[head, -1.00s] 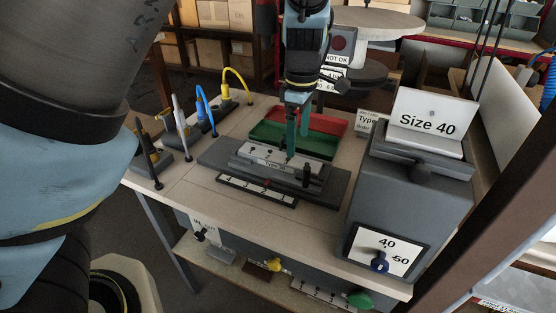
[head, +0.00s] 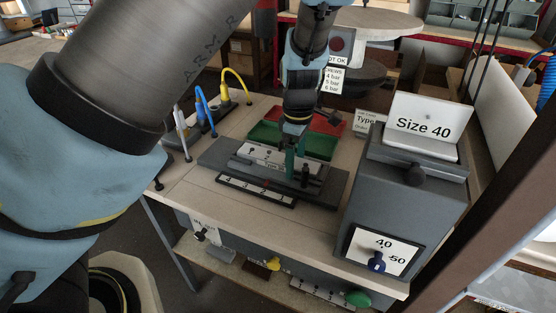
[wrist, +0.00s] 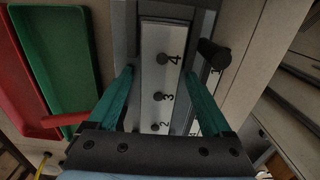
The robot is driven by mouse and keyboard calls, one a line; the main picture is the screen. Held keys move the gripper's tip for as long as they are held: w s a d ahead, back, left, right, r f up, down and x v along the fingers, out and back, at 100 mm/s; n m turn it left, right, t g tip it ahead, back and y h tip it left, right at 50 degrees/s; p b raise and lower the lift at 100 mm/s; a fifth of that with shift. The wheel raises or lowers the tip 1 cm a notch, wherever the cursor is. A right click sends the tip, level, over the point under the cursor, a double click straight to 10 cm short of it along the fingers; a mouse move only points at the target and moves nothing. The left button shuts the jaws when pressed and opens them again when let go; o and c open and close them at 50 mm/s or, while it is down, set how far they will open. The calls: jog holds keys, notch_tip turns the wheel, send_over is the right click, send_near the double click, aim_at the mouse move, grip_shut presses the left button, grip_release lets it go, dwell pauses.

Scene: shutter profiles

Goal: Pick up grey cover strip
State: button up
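A pale grey strip (head: 258,154) with dark round knobs lies on a dark grey fixture (head: 220,160) on the bench; I take it to be the grey cover strip. In the wrist view the strip (wrist: 160,45) runs lengthwise between my fingers, with numbers 4, 3 and 2 beside its knobs. My gripper (wrist: 158,74), with teal fingers, is open, one finger on each side of the strip. Gaps show between the fingers and the strip. In the head view my gripper (head: 294,166) is low over the strip's right part and hides some of it.
A black post (head: 305,176) stands at the fixture's right front. A numbered scale (head: 255,190) lies along its front. Red (head: 328,122) and green (head: 318,146) trays sit behind. A grey "Size 40" box (head: 400,210) stands right; cabled tools (head: 205,112) stand left.

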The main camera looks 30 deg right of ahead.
grip_shut()
dwell(0.5)
